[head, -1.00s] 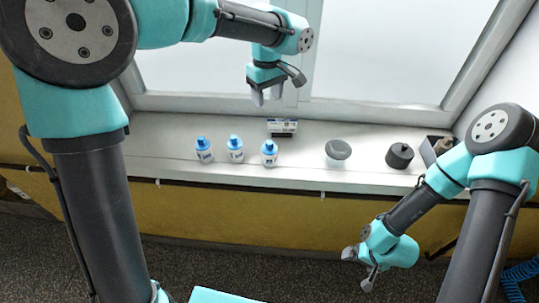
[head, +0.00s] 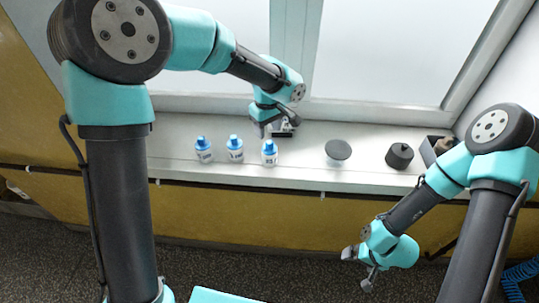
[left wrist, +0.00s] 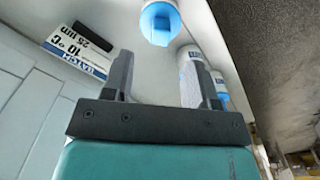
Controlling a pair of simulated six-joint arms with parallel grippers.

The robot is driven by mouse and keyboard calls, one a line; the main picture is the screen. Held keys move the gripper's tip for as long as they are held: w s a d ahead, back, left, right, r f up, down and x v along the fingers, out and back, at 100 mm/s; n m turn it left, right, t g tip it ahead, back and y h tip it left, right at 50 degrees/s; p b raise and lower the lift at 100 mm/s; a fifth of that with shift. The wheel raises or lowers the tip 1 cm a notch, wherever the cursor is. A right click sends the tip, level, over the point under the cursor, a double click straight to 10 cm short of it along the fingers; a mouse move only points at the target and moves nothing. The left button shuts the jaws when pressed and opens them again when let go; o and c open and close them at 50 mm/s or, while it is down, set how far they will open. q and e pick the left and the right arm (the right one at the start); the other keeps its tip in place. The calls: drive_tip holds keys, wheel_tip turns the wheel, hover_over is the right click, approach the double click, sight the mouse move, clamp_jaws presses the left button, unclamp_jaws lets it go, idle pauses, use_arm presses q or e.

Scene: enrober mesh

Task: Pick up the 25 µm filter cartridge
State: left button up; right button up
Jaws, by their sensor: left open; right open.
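Three white filter cartridges with blue caps stand upright in a row on the sill: the left one (head: 204,150), the middle one (head: 235,149) and the right one (head: 269,153). Their labels are too small to read surely, so I cannot tell which is 25 µm. A white card (left wrist: 75,52) reads "BATCH", "10 °C" and "25 µm". My left gripper (head: 273,131) is open and empty, low over the sill behind the right cartridge, partly hiding the card. The nearest blue cap (left wrist: 160,22) shows beyond its fingers (left wrist: 160,70) in the left wrist view. My right gripper (head: 360,268) is open and empty, in front of the sill.
To the right on the sill (head: 300,172) are a grey round-topped object (head: 338,149), a dark, knobbed cylinder (head: 399,155) and a dark open box (head: 427,151). The window stands behind the sill. The sill between the right cartridge and the round-topped object is clear.

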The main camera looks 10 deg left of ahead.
sight(268, 141)
use_arm(q)
drive_tip(key=shift+f, duration=0.2)
drive_tip(key=shift+f, duration=0.1)
drive_tip(key=shift+f, duration=2.55)
drive_tip(key=shift+c, duration=0.4)
clamp_jaws()
